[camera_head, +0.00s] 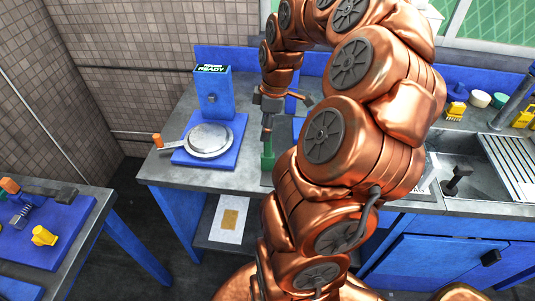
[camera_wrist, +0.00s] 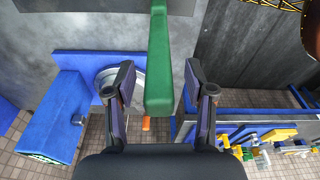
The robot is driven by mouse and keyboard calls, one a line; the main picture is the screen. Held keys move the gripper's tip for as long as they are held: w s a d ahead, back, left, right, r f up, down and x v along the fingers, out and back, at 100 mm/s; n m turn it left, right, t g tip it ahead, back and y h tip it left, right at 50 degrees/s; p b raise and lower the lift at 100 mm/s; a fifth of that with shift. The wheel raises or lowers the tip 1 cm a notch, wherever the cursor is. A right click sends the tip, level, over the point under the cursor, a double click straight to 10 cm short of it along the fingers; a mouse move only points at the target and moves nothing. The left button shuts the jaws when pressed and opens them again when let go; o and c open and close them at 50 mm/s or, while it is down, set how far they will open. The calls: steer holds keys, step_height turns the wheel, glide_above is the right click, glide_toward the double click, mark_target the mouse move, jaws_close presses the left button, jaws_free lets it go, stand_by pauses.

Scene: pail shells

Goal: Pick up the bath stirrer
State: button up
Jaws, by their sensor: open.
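A long green bar, which looks like the bath stirrer (camera_wrist: 159,60), runs between the two fingers of my gripper (camera_wrist: 158,75) in the wrist view. The fingers are open, one on each side, with a visible gap to the green on both sides. In the head view my gripper (camera_head: 268,122) points down, and a green piece (camera_head: 267,160) shows just below it near the counter's front edge. My copper arm hides much of the area to its right. I cannot tell what the green piece rests on.
A round metal pan-like plate (camera_head: 208,141) sits on a blue base left of my gripper, with a blue box marked READY (camera_head: 213,92) behind. A sink (camera_head: 465,175) lies to the right. A lower table (camera_head: 75,225) with yellow and orange parts stands at left.

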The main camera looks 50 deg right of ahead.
steer(key=shift+c, duration=0.2)
jaws_close()
stand_by(0.6)
